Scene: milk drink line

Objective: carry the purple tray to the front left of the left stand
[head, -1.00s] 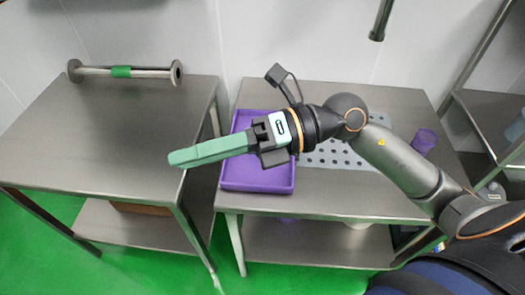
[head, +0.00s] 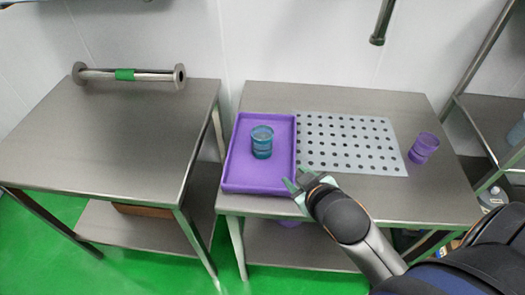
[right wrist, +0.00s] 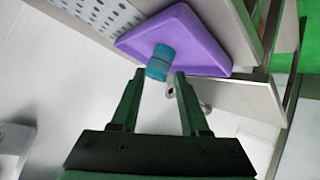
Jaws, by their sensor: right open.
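The purple tray (head: 230,178) lies at the left end of the right stand (head: 360,205). A teal cup (head: 262,145) stands upright in it. The tray (right wrist: 205,50) and the cup (right wrist: 160,62) also show in the right wrist view, beyond the fingertips. My right gripper (head: 297,179) is at the tray's front right corner in the head view; whether it touches the tray cannot be told. Its green fingers are apart with nothing between them in the right wrist view (right wrist: 155,80). The left stand (head: 110,135) is left of the tray's stand. My left gripper is out of view.
A metal spool with a green band (head: 124,74) lies at the back of the left stand, whose front is bare. A perforated grey plate (head: 350,145) lies right of the tray, with a purple cup (head: 424,147) beyond it. A narrow gap separates the stands.

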